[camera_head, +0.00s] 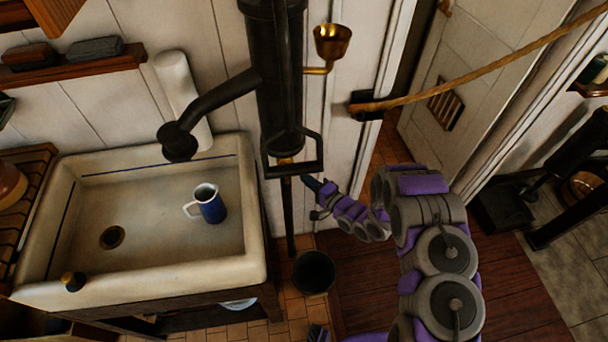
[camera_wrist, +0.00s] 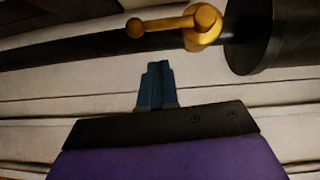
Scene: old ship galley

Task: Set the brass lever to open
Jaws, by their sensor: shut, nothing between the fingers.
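The brass lever (camera_wrist: 165,23) shows at the top of the wrist view. It reaches left from a round brass body (camera_wrist: 203,26) on a dark pipe (camera_wrist: 90,45) and lies nearly along that pipe, with a knob at its end. In the head view only a bit of brass (camera_head: 285,160) shows under the black pump cylinder (camera_head: 279,80); the lever itself is hard to make out there. My gripper (camera_wrist: 158,72) has its blue fingers shut and empty, pointing towards the lever, apart from it in the picture. In the head view my gripper (camera_head: 312,184) is beside the pipe below the cylinder.
A white sink (camera_head: 150,215) with a blue jug (camera_head: 209,204) stands left of the pump. A dark bucket (camera_head: 313,272) is on the floor below my gripper. A brass cup (camera_head: 331,42) sticks out beside the cylinder. A rope (camera_head: 480,72) crosses the doorway at right.

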